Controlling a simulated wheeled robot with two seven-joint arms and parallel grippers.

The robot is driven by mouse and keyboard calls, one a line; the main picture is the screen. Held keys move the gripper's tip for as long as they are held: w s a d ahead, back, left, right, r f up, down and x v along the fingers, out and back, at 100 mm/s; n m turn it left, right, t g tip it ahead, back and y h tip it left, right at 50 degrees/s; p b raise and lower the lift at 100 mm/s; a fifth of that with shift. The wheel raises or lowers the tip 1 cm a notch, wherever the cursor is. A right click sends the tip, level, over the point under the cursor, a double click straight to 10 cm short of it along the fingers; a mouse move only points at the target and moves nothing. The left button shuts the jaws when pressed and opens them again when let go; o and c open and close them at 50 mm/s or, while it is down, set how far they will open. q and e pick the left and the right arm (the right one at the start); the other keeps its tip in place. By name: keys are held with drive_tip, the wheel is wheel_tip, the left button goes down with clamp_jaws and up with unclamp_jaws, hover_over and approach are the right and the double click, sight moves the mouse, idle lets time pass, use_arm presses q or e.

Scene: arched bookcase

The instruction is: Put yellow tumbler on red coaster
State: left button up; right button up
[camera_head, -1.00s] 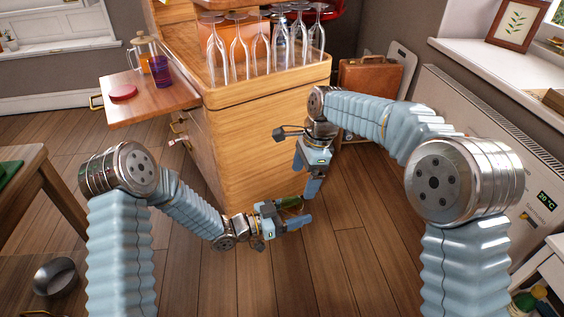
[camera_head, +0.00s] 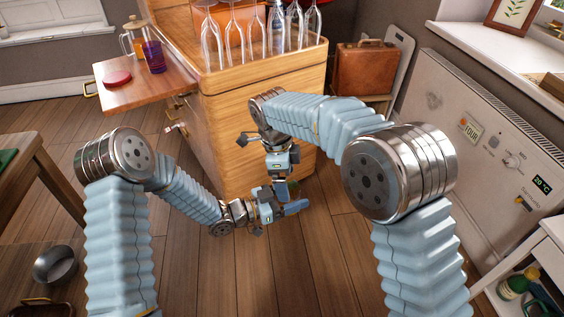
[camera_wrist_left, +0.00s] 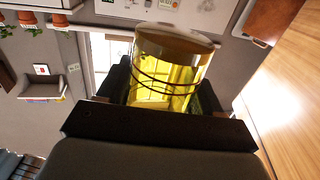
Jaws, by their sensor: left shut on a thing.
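The yellow tumbler (camera_wrist_left: 168,78) is see-through with dark bands and fills the middle of the left wrist view. My left gripper (camera_head: 284,202) is shut on it. In the head view the grippers overlap and hide most of the tumbler. The red coaster (camera_head: 117,77) lies on the pull-out wooden board at the upper left, with nothing on it. My left gripper is low in front of the cabinet, right of the board and apart from it. My right gripper (camera_head: 281,168) hangs just above the left one; its fingers are not clear.
A purple tumbler (camera_head: 154,57) and a glass jug (camera_head: 131,40) stand on the pull-out board (camera_head: 140,98), behind the coaster. Several stemmed glasses (camera_head: 234,44) stand on the cabinet top. A white heater (camera_head: 462,150) is at right.

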drive_tip(key=shift+d+f, duration=0.15)
drive_tip(key=shift+f, duration=0.8)
drive_tip(key=shift+c, duration=0.2)
use_arm(q)
drive_tip(key=shift+w, duration=0.1)
use_arm(e)
drive_tip(key=shift+s, duration=0.1)
drive_tip(key=c, duration=1.2)
use_arm(q)
drive_tip(key=o, duration=1.2)
drive_tip(key=shift+o, duration=0.2)
drive_tip(key=shift+a, duration=0.1)
